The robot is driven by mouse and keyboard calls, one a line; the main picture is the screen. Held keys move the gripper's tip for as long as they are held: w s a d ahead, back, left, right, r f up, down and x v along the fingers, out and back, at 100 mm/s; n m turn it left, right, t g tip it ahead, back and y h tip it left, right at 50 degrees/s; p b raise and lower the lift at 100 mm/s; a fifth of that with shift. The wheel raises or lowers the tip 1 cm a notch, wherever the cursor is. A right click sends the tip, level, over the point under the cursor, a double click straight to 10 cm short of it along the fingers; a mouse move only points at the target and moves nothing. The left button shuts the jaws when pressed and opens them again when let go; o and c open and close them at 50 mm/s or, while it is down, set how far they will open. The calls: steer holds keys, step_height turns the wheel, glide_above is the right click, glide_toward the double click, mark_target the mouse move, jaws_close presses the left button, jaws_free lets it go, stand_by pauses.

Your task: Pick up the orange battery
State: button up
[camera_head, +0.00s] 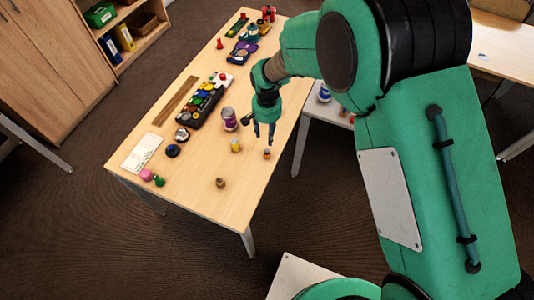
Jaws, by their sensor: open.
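A small orange item (267,154), which looks like the orange battery, stands on the table near its right edge. My gripper (264,136) points downward with its fingers apart. In the picture its fingertips are just above the orange item, with a small gap of table showing between them. The exact height of the fingertips over the table is hard to tell. Nothing shows between the fingers.
On the wooden table (205,205), a yellow item (236,146) and a purple-white jar (229,119) stand left of my gripper. A brown item (220,183) stands nearer the front. A black tray (202,106) of coloured pieces lies farther left. The table's front is mostly clear.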

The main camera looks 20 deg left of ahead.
mark_target(267, 151)
step_height(267, 151, down, 8)
steer(key=shift+r+b, duration=0.1)
steer(key=shift+b, duration=0.55)
steer(key=shift+f+b, duration=0.7)
steer(key=shift+f, duration=1.9)
jaws_close()
